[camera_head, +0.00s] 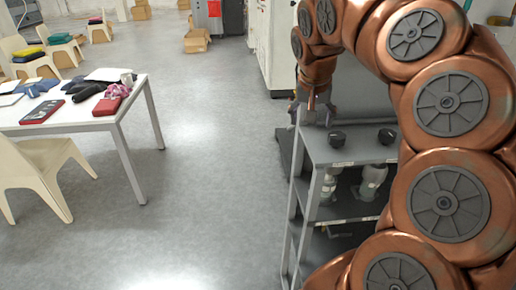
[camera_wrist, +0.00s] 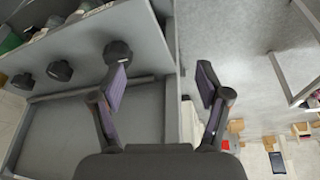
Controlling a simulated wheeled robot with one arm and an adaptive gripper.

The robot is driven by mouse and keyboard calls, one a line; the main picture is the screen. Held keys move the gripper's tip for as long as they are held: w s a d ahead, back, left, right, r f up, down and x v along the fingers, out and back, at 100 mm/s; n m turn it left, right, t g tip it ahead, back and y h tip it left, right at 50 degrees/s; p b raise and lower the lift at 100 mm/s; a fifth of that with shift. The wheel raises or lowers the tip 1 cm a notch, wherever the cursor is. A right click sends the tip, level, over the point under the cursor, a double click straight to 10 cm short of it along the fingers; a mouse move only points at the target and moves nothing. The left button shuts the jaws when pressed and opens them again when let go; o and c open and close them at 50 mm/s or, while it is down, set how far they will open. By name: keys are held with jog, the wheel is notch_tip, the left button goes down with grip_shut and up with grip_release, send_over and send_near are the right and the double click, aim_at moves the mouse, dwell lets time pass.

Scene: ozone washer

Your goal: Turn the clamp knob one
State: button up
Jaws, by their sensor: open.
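Several dark clamp knobs stand in a row on the grey shelf unit. The head view shows two of them, a left knob (camera_head: 337,139) and a right knob (camera_head: 386,136). In the wrist view there are three: a nearest knob (camera_wrist: 117,51), a middle knob (camera_wrist: 60,70) and a far-left knob (camera_wrist: 21,82). No label shows which is knob one. My gripper (camera_head: 318,112) is at the unit's left end. In the wrist view my gripper (camera_wrist: 162,82) is open and empty, its left fingertip overlapping the nearest knob's lower edge. Whether they touch, I cannot tell.
The grey shelf unit (camera_head: 345,153) holds bottle-like fittings (camera_head: 372,182) on a lower shelf. A white table (camera_head: 75,112) with a red case (camera_head: 106,107) and a cream chair (camera_head: 40,170) stand left. The floor between is clear. A white cabinet (camera_head: 277,45) stands behind.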

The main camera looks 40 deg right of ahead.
jog(key=s+a+n+g+y+p, duration=0.1)
jog(key=a+n+p, duration=0.4)
jog(key=a, duration=1.3)
jog(key=shift+s+a+f+n+y, duration=0.2)
jog(key=shift+s+f+n+y, duration=0.25)
jog(key=shift+n, duration=0.15)
